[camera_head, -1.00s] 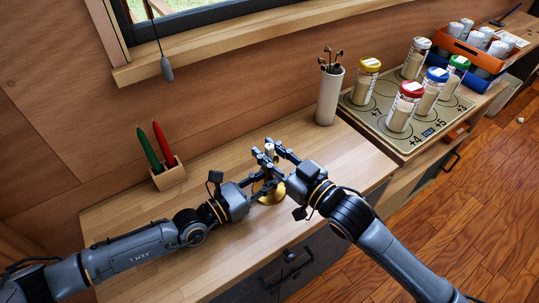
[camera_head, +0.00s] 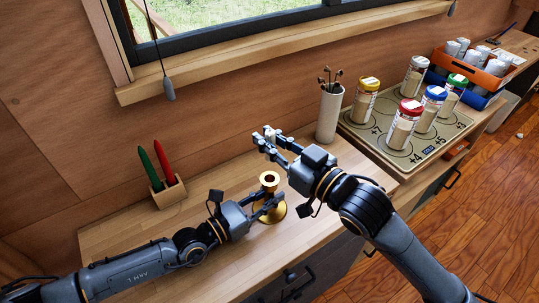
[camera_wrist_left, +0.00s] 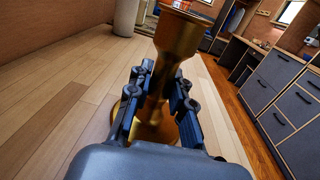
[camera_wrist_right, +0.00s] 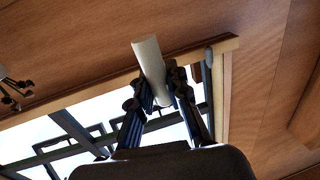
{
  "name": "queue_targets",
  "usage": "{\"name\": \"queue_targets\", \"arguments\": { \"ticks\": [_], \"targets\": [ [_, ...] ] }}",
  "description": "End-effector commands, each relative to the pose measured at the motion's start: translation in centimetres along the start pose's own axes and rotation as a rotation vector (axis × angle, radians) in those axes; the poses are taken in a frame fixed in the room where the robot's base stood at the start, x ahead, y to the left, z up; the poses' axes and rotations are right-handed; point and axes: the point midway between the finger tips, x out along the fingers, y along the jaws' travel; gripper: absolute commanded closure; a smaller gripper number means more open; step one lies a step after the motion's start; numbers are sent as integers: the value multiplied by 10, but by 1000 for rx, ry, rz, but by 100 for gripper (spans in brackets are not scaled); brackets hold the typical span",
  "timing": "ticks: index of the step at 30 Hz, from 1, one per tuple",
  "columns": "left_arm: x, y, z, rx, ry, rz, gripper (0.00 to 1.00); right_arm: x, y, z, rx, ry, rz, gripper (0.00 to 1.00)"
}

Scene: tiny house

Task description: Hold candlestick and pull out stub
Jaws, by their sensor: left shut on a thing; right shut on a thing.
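The brass candlestick (camera_head: 269,180) stands upright on the wooden counter, its cup open and empty at the top. My left gripper (camera_head: 274,203) is shut on its stem from the left; the left wrist view shows the fingers on both sides of the stem (camera_wrist_left: 158,85). My right gripper (camera_head: 264,140) is up above and behind the candlestick, shut on the white candle stub (camera_head: 269,132). The right wrist view shows the stub (camera_wrist_right: 150,68) as a pale cylinder between the fingertips, clear of the candlestick.
A wooden holder (camera_head: 168,192) with a green and a red candle stands at the back left. A white vase (camera_head: 329,113) stands behind my right gripper. A mat (camera_head: 362,127) with several lidded jars lies right. The front counter (camera_head: 235,262) is clear.

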Motion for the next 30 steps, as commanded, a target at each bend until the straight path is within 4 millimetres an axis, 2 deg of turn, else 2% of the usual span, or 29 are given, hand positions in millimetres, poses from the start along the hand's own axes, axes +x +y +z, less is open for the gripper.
{"name": "queue_targets", "arguments": {
  "ticks": [3, 10, 11, 15, 25, 30],
  "targets": [
    [0, 0, -1, 0, 2, 0, 100, 0, 0, -8, 0, 1, 0, 100],
    [0, 0, -1, 0, 2, 0, 100, 0, 0, -9, 1, 0, 0, 100],
    [0, 0, -1, 0, 2, -1, 77, 0, 0, -9, 1, 0, 0, 100],
    [0, 0, -1, 0, 1, 0, 53, 0, 0, -9, 1, 0, 0, 100],
    [-2, 0, -1, 0, 1, 0, 53, 0, 0, -9, 1, 0, 0, 100],
    [-24, 1, -2, 2, 4, 1, 53, 0, 0, -9, 1, 0, 0, 100]
  ]
}}
